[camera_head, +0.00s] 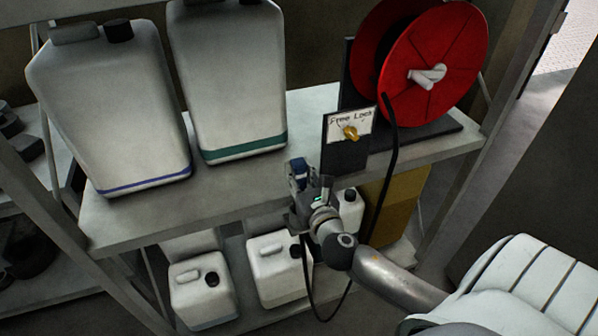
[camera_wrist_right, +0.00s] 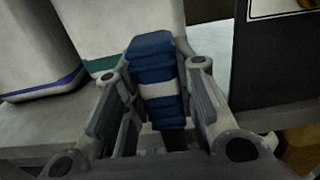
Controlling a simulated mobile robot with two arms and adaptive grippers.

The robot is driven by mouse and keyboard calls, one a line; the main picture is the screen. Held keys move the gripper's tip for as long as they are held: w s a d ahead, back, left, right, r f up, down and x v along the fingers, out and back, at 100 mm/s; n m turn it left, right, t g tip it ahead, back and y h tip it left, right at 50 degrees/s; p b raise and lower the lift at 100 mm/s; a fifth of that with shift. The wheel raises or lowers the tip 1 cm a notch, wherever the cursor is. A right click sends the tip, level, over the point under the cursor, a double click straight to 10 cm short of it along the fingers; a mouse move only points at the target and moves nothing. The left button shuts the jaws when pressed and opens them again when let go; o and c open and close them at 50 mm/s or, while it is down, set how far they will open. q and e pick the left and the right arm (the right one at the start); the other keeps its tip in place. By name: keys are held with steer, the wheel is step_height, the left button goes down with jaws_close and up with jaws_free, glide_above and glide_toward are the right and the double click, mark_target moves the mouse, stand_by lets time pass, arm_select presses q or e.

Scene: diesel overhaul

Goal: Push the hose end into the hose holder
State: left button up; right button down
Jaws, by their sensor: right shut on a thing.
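My right gripper (camera_head: 303,188) is shut on the hose end, a blue ribbed piece (camera_head: 298,169) with a pale band. It holds it at the front edge of the shelf, left of the dark upright panel. In the right wrist view the hose end (camera_wrist_right: 152,62) sits between the two fingers of the right gripper (camera_wrist_right: 153,85), its tip pointing away from me. The black hose (camera_head: 388,165) comes off the red reel (camera_head: 432,65), hangs below the shelf and loops up toward the gripper. I cannot make out a distinct hose holder. My left gripper is not in view.
Two large white canisters (camera_head: 110,105) (camera_head: 230,75) stand on the grey shelf (camera_head: 235,190). The dark panel (camera_head: 345,160) carries a "Free Lock" label (camera_head: 350,122) and a brass knob (camera_head: 350,133). Smaller white canisters (camera_head: 203,290) and a yellow box (camera_head: 400,205) are below.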

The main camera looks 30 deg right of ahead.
stand_by(0.4)
steer(key=shift+f+b, duration=3.2)
steer(key=shift+f, duration=0.7)
steer(key=c, duration=1.1)
jaws_free()
steer(key=shift+f, duration=0.15)
steer(key=shift+s, duration=0.1)
steer(key=v, duration=1.2)
